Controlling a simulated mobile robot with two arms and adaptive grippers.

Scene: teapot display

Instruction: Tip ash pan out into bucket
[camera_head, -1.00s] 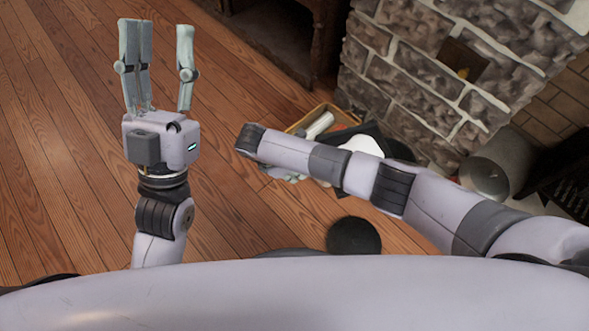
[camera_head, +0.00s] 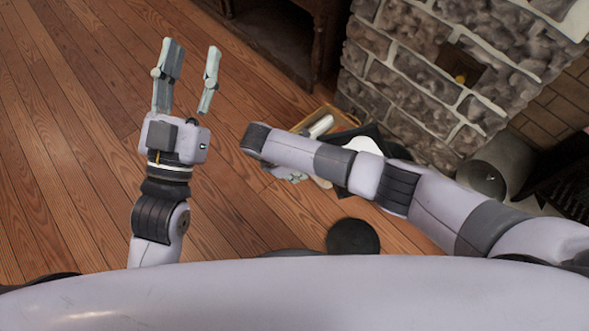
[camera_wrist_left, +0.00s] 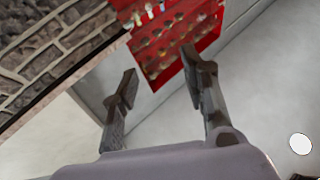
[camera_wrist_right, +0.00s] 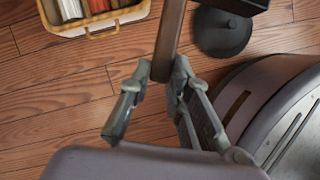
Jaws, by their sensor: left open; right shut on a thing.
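My right gripper (camera_wrist_right: 160,97) is shut on a brown bar-like handle (camera_wrist_right: 170,40) in the right wrist view. The handle runs up toward a dark flat piece at the top edge, likely the ash pan. In the head view a black pan-like shape (camera_head: 374,134) with a pale patch shows behind my right forearm, partly hidden. My right gripper also shows in the head view (camera_head: 287,174), mostly covered by the arm. A grey metal cylinder (camera_head: 502,165), possibly the bucket, lies or stands by the fireplace at right. My left gripper (camera_head: 192,62) is open and empty, raised at left.
A tan basket (camera_head: 298,127) with light rolls is behind my right arm; it also shows in the right wrist view (camera_wrist_right: 95,24). A dark round lid (camera_head: 353,236) lies on the floor near my base. A stone fireplace (camera_head: 430,75) fills the upper right. Wooden floor is clear at left.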

